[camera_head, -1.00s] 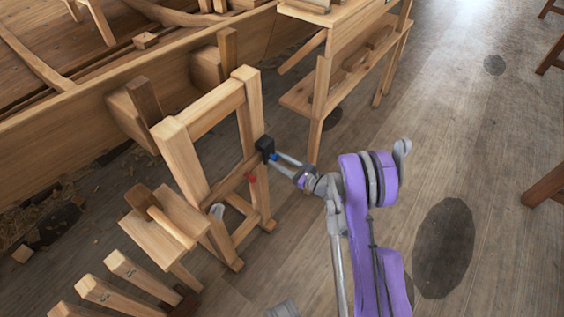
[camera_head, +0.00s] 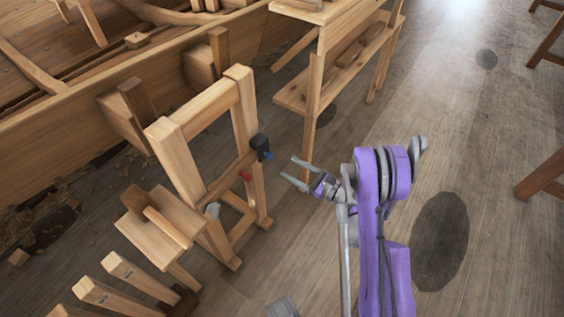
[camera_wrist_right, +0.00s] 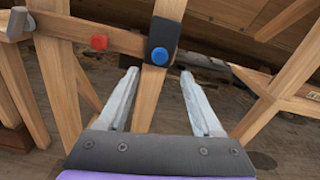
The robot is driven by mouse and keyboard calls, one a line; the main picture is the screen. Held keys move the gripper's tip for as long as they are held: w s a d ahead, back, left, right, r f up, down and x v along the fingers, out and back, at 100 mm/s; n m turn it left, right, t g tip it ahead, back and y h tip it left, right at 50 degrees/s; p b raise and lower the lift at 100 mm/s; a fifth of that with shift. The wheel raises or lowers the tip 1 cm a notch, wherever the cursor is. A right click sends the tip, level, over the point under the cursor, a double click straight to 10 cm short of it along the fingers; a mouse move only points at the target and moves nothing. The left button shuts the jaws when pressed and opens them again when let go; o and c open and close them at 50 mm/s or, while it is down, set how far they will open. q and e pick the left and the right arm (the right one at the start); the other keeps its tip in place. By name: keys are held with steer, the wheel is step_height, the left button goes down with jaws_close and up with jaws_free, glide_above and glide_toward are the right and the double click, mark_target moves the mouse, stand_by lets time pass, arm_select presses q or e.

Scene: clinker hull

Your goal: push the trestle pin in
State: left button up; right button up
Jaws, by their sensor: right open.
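The wooden trestle (camera_head: 186,163) stands beside the hull. A black fitting (camera_head: 260,142) sits on its near right post; it also shows in the right wrist view (camera_wrist_right: 166,32). A round blue end (camera_wrist_right: 159,56), apparently of a pin, shows on this fitting; how deep it sits I cannot tell. A red knob (camera_head: 246,177) is on the crossbar to the left, also in the right wrist view (camera_wrist_right: 99,42). My right gripper (camera_head: 287,170) is open and empty, right of the fitting and apart from it. In its wrist view the blue end lies between the fingers' directions, beyond the tips. My left gripper is out of view.
The planked hull (camera_head: 70,124) runs along the back left. A wooden bench with a shelf (camera_head: 290,95) stands behind the trestle. Several upright timbers (camera_head: 128,270) stand at the lower left. The floor (camera_head: 340,235) to the right is mostly clear.

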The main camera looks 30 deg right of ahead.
steer(key=v, duration=0.2)
steer(key=shift+s+d+b, duration=0.1)
steer(key=shift+s+b, duration=0.25)
steer(key=shift+b, duration=0.05)
